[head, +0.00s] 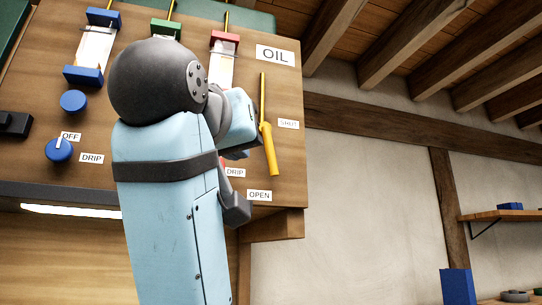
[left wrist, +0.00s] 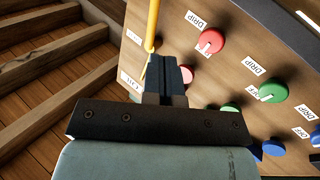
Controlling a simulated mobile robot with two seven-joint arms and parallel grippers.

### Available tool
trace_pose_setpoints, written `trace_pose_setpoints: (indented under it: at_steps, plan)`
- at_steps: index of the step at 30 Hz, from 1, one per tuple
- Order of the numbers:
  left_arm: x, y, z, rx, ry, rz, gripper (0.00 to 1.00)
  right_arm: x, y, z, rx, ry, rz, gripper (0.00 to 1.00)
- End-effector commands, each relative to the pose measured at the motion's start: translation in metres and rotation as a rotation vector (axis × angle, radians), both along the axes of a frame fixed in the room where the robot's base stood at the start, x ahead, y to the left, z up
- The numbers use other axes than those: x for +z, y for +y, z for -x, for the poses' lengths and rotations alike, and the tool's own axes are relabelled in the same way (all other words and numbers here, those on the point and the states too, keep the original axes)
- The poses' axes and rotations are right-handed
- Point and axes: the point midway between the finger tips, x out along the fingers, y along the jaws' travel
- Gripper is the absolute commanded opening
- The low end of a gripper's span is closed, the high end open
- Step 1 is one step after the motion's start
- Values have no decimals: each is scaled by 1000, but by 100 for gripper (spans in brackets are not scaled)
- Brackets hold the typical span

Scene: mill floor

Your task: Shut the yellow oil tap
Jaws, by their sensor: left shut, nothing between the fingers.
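The yellow oil tap (head: 269,148) is on the right part of the wooden panel, under the OIL sign (head: 275,55). Its thick handle hangs down, tilted slightly right, with its end just above the OPEN label (head: 259,195). The SHUT label (head: 288,124) is to its right. In the left wrist view the yellow handle (left wrist: 152,25) runs up past the fingertips. My left gripper (left wrist: 167,62) is shut and empty, close beside the tap's right side in that view. Contact cannot be told. In the head view my arm hides its fingertips. My right gripper is not in view.
A red drip knob (left wrist: 210,40), a green knob (left wrist: 270,90) and a blue knob (head: 59,149) are on the same panel. Glass oilers with coloured caps are above. Right of the panel is open space before a plaster wall; a shelf (head: 500,215) is farther right.

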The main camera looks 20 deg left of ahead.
Motion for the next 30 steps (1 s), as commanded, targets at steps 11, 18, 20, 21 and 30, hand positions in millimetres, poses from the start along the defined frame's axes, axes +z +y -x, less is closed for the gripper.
trace_pose_setpoints:
  at_steps: [11,18,20,21,30]
  plan:
    - [14,-3,13,0,-24,3,0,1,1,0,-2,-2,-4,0]
    - [15,-3,6,0,-22,3,0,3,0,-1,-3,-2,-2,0]
    - [16,-3,-1,0,-21,3,0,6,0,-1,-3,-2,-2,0]
    - [17,-3,-7,0,-20,2,0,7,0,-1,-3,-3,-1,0]
    - [25,-2,-70,1,-19,2,0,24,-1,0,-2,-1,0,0]
